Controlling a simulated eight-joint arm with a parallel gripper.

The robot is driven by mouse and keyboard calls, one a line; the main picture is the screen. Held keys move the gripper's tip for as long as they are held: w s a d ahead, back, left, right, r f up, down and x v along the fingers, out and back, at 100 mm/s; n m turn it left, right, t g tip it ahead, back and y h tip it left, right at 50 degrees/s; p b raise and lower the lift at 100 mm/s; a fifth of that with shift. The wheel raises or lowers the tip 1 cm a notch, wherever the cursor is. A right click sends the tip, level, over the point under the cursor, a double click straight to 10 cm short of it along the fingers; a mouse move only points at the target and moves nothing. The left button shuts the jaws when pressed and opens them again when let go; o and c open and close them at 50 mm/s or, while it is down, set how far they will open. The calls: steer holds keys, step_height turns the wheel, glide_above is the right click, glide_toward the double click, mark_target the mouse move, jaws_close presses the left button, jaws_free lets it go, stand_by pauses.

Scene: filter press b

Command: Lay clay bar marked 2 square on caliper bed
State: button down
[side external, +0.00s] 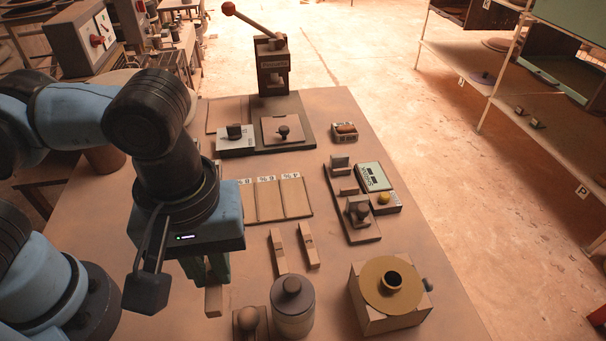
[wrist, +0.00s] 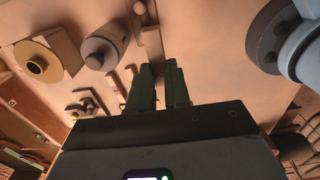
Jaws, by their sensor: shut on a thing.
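My gripper (side external: 207,274) is low over the table's near left side, shut on a tan clay bar (side external: 213,301) that hangs below the fingers. In the wrist view the fingers (wrist: 164,70) are close together, and a bar (wrist: 151,44) shows past their tips. Its mark cannot be read. Two other clay bars (side external: 279,251) (side external: 309,246) lie side by side on the table, right of my gripper. The caliper bed (side external: 366,237) is further right, with a fixed block (side external: 340,163) at its far end and a knobbed slide (side external: 357,209). A display box (side external: 373,177) stands beside it.
A lidded jar (side external: 292,305) and a knobbed block (side external: 250,322) stand near my gripper. A box with a round flanged top (side external: 391,285) is at the near right. Labelled boards (side external: 270,198) lie mid-table. A lever press (side external: 273,68) stands behind. Bare table lies around the boards.

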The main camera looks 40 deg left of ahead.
steer(key=w+d+r, duration=0.2)
steer(key=w+r, duration=0.1)
steer(key=w, duration=0.7)
steer(key=w+d+r, duration=0.2)
steer(key=w+r, duration=0.1)
steer(key=w, duration=0.8)
steer(key=w+a+f, duration=0.2)
steer(key=w, duration=0.4)
steer(key=w+a+f, duration=0.2)
steer(key=w, duration=0.5)
steer(key=shift+s+d+f, duration=0.1)
steer(key=shift+f, duration=3)
steer(key=shift+s+f, duration=0.1)
steer(key=shift+f, duration=2.95)
steer(key=shift+f, duration=0.2)
steer(key=c, duration=1)
jaws_free()
